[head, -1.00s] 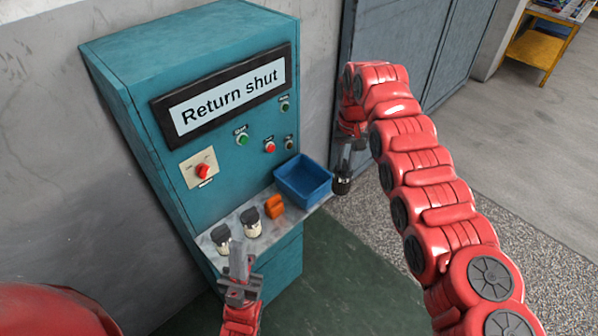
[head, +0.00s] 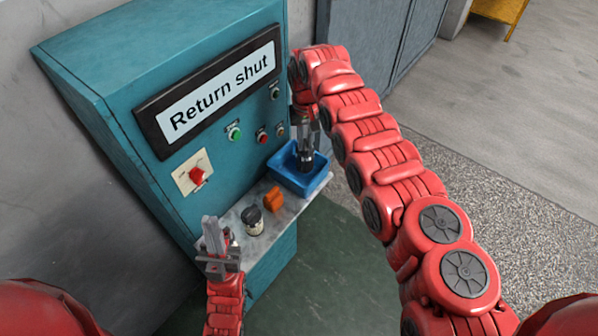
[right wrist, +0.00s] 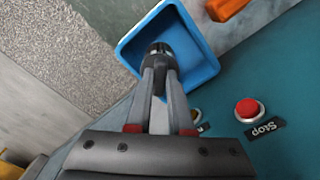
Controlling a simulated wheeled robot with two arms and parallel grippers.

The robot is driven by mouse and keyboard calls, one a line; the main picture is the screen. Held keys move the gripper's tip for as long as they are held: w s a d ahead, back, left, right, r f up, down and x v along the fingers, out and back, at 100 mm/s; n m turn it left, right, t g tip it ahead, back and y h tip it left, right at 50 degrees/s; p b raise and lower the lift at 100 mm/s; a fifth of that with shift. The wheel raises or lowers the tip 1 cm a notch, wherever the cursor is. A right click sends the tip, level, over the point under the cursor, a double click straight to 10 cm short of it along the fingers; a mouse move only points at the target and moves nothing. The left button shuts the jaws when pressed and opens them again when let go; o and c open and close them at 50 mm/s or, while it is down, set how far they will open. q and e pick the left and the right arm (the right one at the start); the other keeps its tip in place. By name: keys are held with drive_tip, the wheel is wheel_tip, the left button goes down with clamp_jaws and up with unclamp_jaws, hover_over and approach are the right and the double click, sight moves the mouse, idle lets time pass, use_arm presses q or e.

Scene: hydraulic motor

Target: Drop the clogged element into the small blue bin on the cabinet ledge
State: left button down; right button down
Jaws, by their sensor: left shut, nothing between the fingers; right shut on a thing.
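The small blue bin (head: 300,181) sits at the right end of the cabinet ledge (head: 262,240). My right gripper (head: 304,140) points down over the bin and is shut on the dark clogged element (head: 306,158). The element shows at the fingertips in the right wrist view (right wrist: 160,50), within the outline of the bin (right wrist: 199,69). I cannot tell whether it touches the bin floor.
The teal cabinet (head: 110,100) rises behind, with a red switch (head: 197,176) and buttons. Grey doors (head: 375,35) stand to the right.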

drive_tip(key=shift+f, duration=0.55)
drive_tip(key=shift+d+r, duration=0.1)
drive_tip(key=c, duration=0.7)
unclamp_jaws()
drive_tip(key=shift+c, duration=0.2)
